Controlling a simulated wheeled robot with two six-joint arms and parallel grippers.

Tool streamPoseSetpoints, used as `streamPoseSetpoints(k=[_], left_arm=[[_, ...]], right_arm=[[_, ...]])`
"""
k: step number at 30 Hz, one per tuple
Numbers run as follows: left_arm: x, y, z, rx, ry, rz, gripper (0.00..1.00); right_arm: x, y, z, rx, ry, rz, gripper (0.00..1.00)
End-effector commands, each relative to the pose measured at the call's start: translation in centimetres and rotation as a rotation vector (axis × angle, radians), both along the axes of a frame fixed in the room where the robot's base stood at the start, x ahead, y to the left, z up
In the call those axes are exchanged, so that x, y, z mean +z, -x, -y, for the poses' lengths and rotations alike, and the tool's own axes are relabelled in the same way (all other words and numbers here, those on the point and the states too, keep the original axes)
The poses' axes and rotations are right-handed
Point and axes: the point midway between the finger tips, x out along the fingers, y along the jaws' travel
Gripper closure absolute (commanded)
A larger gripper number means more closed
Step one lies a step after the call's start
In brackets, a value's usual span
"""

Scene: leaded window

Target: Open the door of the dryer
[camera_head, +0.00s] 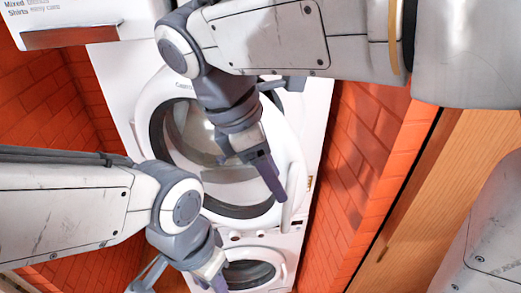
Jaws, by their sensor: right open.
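The dryer (318,110) is white and stands in the middle of the view. Its large round door (157,95) has a white rim and a dark ring around a glass window (230,190). The door looks closed, but my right arm covers part of it. My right gripper (274,185) is open and empty, in front of the door's right part, with its fingers pointing down toward the right rim. Whether it touches the rim cannot be told. My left gripper (214,278) is low in the view, partly cut off by the bottom edge; its opening is unclear.
A second white machine with a smaller-looking round door (250,272) shows below the dryer. Orange tiled walls (365,130) stand close on both sides. A wooden panel (440,190) is at right. A white panel with printed text (60,12) is at top left.

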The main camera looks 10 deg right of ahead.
Motion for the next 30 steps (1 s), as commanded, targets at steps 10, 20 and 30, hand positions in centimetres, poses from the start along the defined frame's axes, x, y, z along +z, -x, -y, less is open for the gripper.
streamPoseSetpoints(k=[10,20,30], left_arm=[[-0.3,0.0,0.0,0.001,0.0,0.0,0.64],[-0.7,0.0,0.0,0.001,0.0,0.0,0.64],[-6.0,0.0,0.0,0.005,0.0,0.0,0.64]], right_arm=[[2.6,0.1,-1.1,0.0,0.0,-0.001,0.47],[1.9,0.2,-1.1,-0.013,-0.008,0.003,0.93],[-12.5,4.2,-1.8,-0.395,-0.242,0.074,1.0]])
